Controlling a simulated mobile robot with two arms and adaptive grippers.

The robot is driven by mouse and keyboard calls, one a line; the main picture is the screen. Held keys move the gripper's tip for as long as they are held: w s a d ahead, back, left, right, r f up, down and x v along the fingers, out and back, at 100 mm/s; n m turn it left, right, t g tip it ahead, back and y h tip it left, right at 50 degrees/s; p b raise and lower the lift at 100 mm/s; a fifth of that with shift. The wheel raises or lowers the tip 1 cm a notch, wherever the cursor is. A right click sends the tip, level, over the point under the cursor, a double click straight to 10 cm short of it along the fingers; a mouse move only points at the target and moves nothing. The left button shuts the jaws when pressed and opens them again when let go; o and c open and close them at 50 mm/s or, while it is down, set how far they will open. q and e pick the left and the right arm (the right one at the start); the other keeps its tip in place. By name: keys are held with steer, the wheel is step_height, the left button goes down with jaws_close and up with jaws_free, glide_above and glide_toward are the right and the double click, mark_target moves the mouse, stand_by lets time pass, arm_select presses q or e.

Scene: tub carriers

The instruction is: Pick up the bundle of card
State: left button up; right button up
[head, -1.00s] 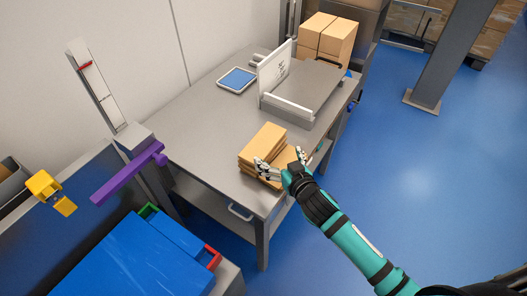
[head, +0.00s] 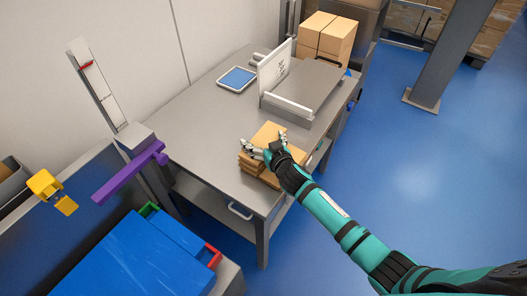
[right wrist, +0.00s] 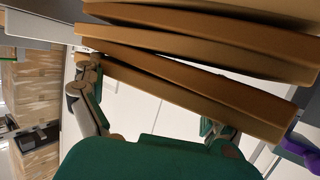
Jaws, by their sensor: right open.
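The bundle of card (head: 268,131) is a stack of flat brown pieces near the front edge of the grey metal table. My right gripper (head: 265,143) is open at the bundle, with its fingers spread across it and hiding part of it. In the right wrist view the brown layers (right wrist: 190,75) cross the upper part, fanned slightly apart. One finger of the right gripper (right wrist: 152,104) shows at the left and the other is partly hidden behind the lowest layer. Whether the fingers touch the card I cannot tell. My left gripper is not in view.
A grey machine with a white upright panel (head: 274,68) stands behind the bundle on the table (head: 205,115). A blue-topped scale (head: 237,79) and cartons (head: 327,38) are farther back. A purple bar (head: 130,175) and blue tubs (head: 135,260) are at the left.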

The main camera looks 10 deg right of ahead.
steer(key=c, duration=1.6)
steer(key=shift+c, duration=0.2)
steer(key=shift+r, duration=0.1)
